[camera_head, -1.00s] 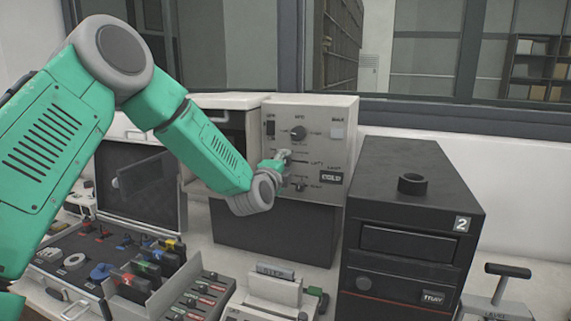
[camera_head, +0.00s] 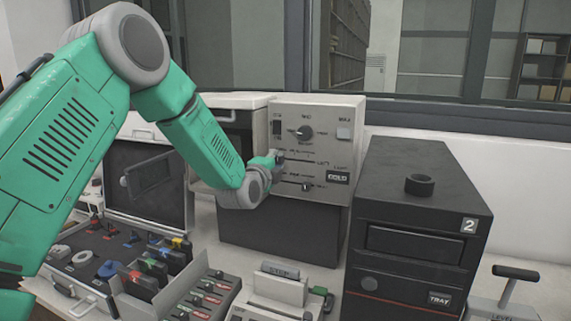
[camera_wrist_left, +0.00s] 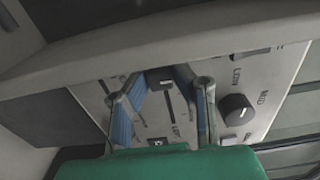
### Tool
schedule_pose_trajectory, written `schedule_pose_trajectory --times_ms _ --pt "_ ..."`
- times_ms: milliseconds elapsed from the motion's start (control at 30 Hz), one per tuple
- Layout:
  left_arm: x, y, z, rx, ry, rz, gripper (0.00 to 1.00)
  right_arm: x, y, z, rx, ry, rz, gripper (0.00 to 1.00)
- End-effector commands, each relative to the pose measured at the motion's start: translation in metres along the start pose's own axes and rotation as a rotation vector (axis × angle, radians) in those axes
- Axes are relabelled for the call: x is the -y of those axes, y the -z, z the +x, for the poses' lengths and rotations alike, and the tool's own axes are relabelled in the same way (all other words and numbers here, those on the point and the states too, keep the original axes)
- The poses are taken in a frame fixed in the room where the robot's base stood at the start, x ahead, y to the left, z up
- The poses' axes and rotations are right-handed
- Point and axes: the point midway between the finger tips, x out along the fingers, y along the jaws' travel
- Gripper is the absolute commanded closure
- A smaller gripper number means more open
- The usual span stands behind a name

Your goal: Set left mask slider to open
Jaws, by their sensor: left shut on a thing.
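The grey control panel (camera_head: 335,110) has two horizontal slider slots below a round dial. The upper slot (camera_head: 300,162), beside lettering that seems to read LEFT, is the left mask slider's. My left gripper (camera_head: 277,157) is at the left end of this slot and hides its knob in the head view. In the left wrist view, my left gripper's blue-padded fingers (camera_wrist_left: 153,92) are shut on a small dark slider knob (camera_wrist_left: 159,79). The lower slider's knob (camera_head: 306,186) is apart from the gripper. My right gripper is not in view.
The round dial (camera_head: 305,132) sits just above the gripper and also shows in the wrist view (camera_wrist_left: 236,109). A black box marked 2 (camera_head: 425,205) stands right of the panel. An open case (camera_head: 85,257) and a rack of coloured pieces (camera_head: 205,298) lie in front.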

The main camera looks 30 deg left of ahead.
Motion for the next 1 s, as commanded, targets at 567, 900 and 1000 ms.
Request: schedule_pose_trajectory --times_ms 567,900,1000 --pt "-0.002 -0.003 -0.001 0.005 -0.005 0.0 0.6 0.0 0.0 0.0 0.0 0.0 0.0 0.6" --pt "-0.002 -0.001 -0.043 0.003 -0.006 0.002 0.6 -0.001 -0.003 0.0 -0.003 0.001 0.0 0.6" --pt "-0.002 -0.002 -0.065 0.004 -0.007 0.002 0.6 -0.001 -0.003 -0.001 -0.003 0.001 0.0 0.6"
